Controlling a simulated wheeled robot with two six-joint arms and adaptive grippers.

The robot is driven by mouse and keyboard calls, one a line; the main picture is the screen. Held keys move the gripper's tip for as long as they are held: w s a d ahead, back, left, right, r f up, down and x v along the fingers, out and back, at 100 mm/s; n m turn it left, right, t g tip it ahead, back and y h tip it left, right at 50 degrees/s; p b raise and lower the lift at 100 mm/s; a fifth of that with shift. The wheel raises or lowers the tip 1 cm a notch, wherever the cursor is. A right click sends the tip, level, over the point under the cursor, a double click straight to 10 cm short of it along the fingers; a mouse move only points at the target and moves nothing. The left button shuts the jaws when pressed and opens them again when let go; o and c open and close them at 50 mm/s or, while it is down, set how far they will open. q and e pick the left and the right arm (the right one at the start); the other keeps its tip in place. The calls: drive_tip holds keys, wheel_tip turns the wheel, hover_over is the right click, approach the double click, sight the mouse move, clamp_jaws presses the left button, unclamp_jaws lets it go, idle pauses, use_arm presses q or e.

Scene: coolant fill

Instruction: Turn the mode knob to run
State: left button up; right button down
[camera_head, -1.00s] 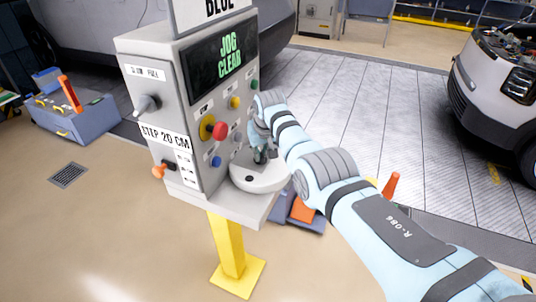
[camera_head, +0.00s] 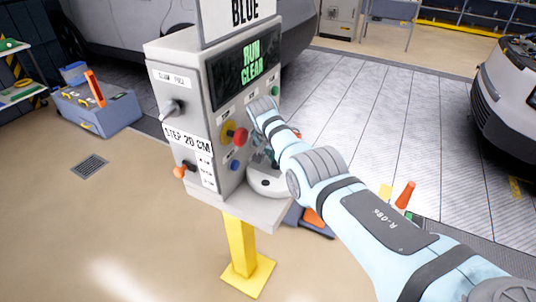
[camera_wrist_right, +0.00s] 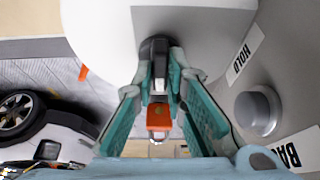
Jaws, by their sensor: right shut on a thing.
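The control console (camera_head: 190,60) stands on a yellow post, and its screen (camera_head: 250,62) reads RUN CLEAR in green. My right gripper (camera_head: 262,155) is in front of the console's lower right part, just above a round white disc (camera_head: 268,186), mostly hidden by my wrist. In the right wrist view its teal fingers (camera_wrist_right: 160,68) are shut on a dark knob (camera_wrist_right: 156,48), by the edge of the white disc (camera_wrist_right: 95,35). The knob's own marks cannot be read. My left gripper is not in view.
A red button (camera_head: 240,136) on yellow and a blue button (camera_head: 234,165) sit left of my wrist. A grey round button (camera_wrist_right: 257,110) lies beside the fingers, near the HOLD label (camera_wrist_right: 246,55).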

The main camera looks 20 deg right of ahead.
drive_tip(key=shift+s+f, duration=0.15)
idle(0.3)
drive_tip(key=c, duration=1.6)
unclamp_jaws()
drive_tip(key=shift+a+r, duration=0.1)
drive_tip(key=shift+r, duration=0.4)
drive_tip(key=v, duration=1.1)
